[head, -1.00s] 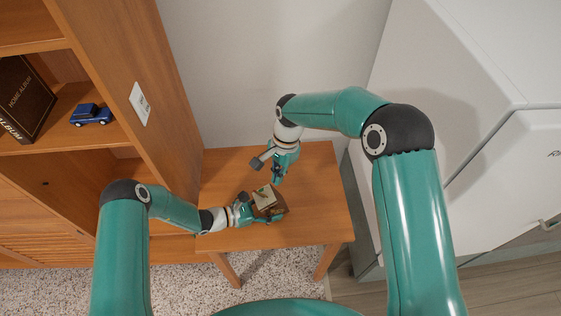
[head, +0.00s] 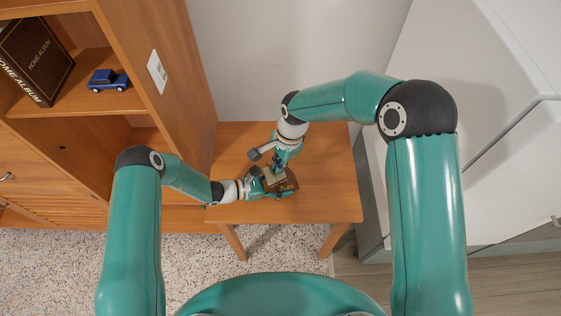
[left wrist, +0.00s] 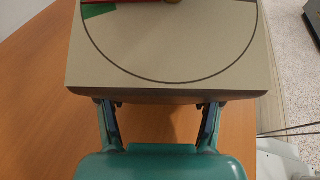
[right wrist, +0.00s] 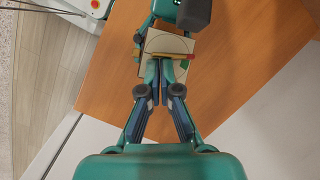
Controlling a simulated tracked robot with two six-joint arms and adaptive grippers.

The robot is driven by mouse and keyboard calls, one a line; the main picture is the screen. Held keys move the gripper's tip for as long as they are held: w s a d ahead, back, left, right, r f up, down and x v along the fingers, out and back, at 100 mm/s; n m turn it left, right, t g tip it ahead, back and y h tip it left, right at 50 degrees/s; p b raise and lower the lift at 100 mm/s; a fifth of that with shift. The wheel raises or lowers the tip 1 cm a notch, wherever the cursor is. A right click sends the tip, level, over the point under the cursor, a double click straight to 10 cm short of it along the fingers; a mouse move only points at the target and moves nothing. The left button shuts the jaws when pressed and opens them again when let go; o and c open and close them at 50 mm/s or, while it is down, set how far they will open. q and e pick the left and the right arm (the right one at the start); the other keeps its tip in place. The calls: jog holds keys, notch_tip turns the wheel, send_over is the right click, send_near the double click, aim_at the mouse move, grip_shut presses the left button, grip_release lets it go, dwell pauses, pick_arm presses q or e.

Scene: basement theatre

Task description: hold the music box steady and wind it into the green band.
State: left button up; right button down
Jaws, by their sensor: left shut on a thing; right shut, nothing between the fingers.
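The music box (head: 287,185), a brown box with a pale face, is on the small wooden table. My left gripper (head: 273,191) is shut on it from the left. In the left wrist view the pale face (left wrist: 165,60) bears a dark circle, a green band (left wrist: 100,11) at upper left, a red pointer (left wrist: 118,2) beside the band and part of a brass knob (left wrist: 172,2). My right gripper (head: 278,165) is shut and empty, its tips at the box's face.
The wooden table (head: 325,190) has bare room to the right of the box. A shelf unit (head: 160,100) with a blue toy car (head: 108,80) and an album (head: 35,60) stands at left. A large white cabinet (head: 470,70) stands at right, with a wall behind the table.

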jog(key=shift+s+a+f, duration=0.1)
jog(key=shift+s+f, duration=0.1)
jog(key=shift+s, duration=0.35)
jog(key=shift+w, duration=0.1)
